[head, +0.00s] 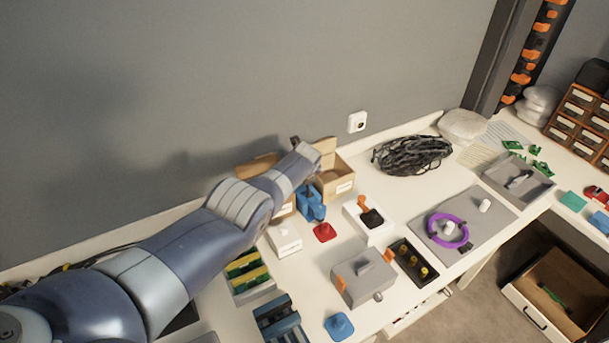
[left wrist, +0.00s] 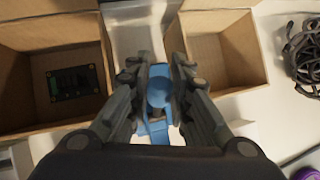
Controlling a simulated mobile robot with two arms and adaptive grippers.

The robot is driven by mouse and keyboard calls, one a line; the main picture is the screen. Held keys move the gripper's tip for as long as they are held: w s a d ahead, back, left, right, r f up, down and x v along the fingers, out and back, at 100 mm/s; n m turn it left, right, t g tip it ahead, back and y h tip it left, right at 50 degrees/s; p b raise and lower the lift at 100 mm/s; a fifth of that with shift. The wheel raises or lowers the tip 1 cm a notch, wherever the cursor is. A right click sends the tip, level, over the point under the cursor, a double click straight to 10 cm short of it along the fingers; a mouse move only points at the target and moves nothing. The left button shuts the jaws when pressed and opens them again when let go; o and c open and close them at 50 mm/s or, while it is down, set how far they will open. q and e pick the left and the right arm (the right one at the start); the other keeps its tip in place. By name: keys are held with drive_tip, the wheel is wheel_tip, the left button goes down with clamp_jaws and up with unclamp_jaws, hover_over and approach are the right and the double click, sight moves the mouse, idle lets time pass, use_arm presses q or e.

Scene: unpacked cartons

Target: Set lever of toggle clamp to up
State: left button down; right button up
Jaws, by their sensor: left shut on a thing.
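A blue piece (head: 311,205) stands or hangs in front of the cartons, under the end of my left arm. In the left wrist view the blue piece (left wrist: 158,92) sits between the two dark fingers of my left gripper (left wrist: 160,78), which is shut on it. The fingers hide its sides, and I cannot tell whether it touches the table. A white block with a black part and an upright orange lever (head: 362,203) stands to the right; it looks like the toggle clamp, though I cannot be sure. My right gripper is not in view.
Open cartons (left wrist: 232,50) stand on both sides behind the gripper; the left one holds a dark circuit board (left wrist: 75,85). A black cable bundle (head: 412,155) lies to the right. A red pad (head: 325,232), a white block (head: 285,240) and a grey box (head: 362,279) are close in front.

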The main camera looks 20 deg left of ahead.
use_arm(q)
drive_tip(key=c, duration=1.4)
unclamp_jaws()
drive_tip(key=shift+w+f, duration=0.1)
drive_tip(key=shift+c, duration=0.2)
drive_tip(key=shift+r, duration=0.3)
drive_tip(key=v, duration=0.7)
